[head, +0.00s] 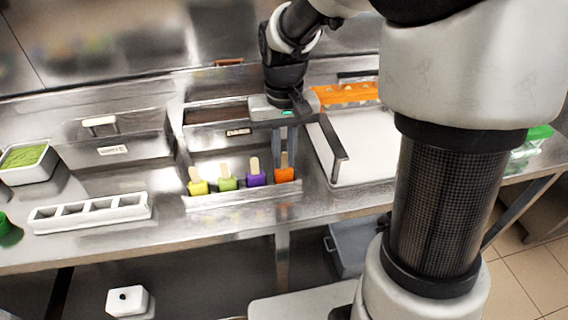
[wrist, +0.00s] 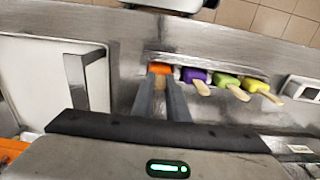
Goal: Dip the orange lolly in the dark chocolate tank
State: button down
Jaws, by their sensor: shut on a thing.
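The orange lolly (head: 284,175) stands stick-up at the right end of a row in a metal holder at the counter's front. It also shows in the wrist view (wrist: 160,69). My gripper (head: 285,153) points down over it, its fingers (wrist: 163,88) shut on the lolly's stick. The orange body is still in its slot. Behind the holder is an open metal tank (head: 215,112) with dark brown contents and a small label I cannot read. My gripper partly hides this tank's right side.
Purple (head: 256,178), green (head: 227,182) and yellow-green (head: 197,186) lollies stand left of the orange one. A lidded tank (head: 100,124) is further left, with a white slotted rack (head: 92,214) in front. A white panel with a raised metal handle (head: 336,152) is close on the right.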

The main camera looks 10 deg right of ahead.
notch_tip(320, 180, up, 11)
jog(key=shift+f+p, duration=0.2)
jog(key=shift+p, duration=0.8)
notch_tip(320, 180, up, 6)
jog(key=p, duration=0.5)
jog(key=shift+r, duration=0.1)
